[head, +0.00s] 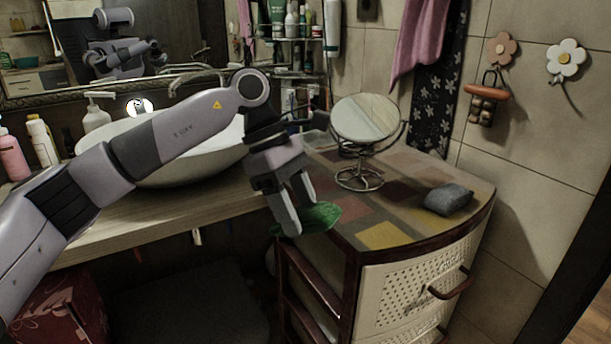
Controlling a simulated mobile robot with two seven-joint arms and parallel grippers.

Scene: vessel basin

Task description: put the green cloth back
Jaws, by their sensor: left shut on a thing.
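The green cloth (318,218) is a small, flat, bunched piece at the left front corner of the patchwork-topped cabinet (383,236). My left gripper (304,220) points down at this corner and is shut on the green cloth. Its fingers hide part of the cloth, and I cannot tell whether the cloth touches the cabinet top. My right gripper is not in view.
A round mirror (366,120) on a wire stand and a grey cloth-like block (449,199) stand on the cabinet top. A white basin (190,160) is on the wooden counter (150,222) to the left. The cabinet top's middle front is clear.

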